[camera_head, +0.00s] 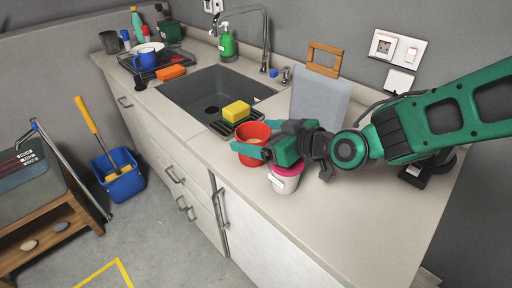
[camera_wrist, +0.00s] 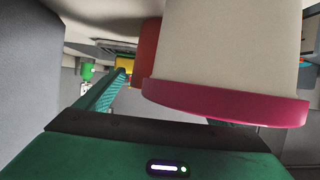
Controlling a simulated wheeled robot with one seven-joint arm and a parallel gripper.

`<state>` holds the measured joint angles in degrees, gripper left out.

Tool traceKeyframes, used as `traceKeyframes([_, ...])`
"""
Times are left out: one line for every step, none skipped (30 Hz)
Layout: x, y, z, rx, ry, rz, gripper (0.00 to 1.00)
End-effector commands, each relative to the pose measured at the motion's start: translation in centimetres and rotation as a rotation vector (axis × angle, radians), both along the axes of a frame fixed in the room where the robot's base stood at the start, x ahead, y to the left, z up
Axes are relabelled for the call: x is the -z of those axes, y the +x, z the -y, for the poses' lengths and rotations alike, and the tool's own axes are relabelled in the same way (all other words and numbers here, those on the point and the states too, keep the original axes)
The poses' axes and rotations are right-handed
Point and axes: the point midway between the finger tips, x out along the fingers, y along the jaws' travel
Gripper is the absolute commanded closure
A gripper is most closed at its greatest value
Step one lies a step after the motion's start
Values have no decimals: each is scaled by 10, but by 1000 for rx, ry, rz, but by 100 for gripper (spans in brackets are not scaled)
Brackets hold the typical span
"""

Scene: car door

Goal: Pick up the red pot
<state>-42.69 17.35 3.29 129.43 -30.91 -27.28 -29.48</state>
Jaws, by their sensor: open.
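The red pot (camera_head: 252,131) stands upright on the counter to the right of the sink; its front is partly covered by a finger. My gripper (camera_head: 254,138) is open, with one finger across the pot's near side and the other by its right far side. I cannot tell if either finger touches it. In the wrist view, which looks upside down, the red pot (camera_wrist: 146,48) shows mostly hidden behind a white cup, and my gripper (camera_wrist: 175,95) has its left finger in clear sight; the other is largely hidden.
The white cup with a pink rim (camera_head: 285,181) stands very close, just in front of my gripper. A yellow sponge (camera_head: 236,111) on a black rack lies left of the pot. A grey cutting board (camera_head: 318,101) leans at the wall. The counter's near right is clear.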

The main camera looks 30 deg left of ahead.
Motion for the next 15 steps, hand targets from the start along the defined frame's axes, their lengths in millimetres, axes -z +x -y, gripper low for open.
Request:
traceKeyframes([4, 1, -6, -2, -2, -1, 13])
traceKeyframes([5, 2, -9, -1, -2, -2, 13])
traceKeyframes([5, 2, -12, -1, -1, -1, 13])
traceKeyframes([6, 3, -13, -1, -1, -1, 13])
traceKeyframes([7, 3, -14, -1, -1, -1, 13])
traceKeyframes([7, 3, -15, -1, -2, -1, 13])
traceKeyframes([7, 4, -16, -1, -2, -2, 13])
traceKeyframes([7, 4, -16, 0, -2, -1, 13])
traceKeyframes([7, 4, -16, -1, -2, -1, 13])
traceKeyframes([7, 3, -16, -1, -2, -1, 13])
traceKeyframes([7, 3, -16, -1, -2, -1, 13])
traceKeyframes([7, 3, -16, -1, -1, -1, 13])
traceKeyframes([7, 3, -16, -1, -1, -1, 18])
traceKeyframes([7, 3, -16, -1, -1, -1, 25])
traceKeyframes([7, 3, -16, -1, -1, -1, 34])
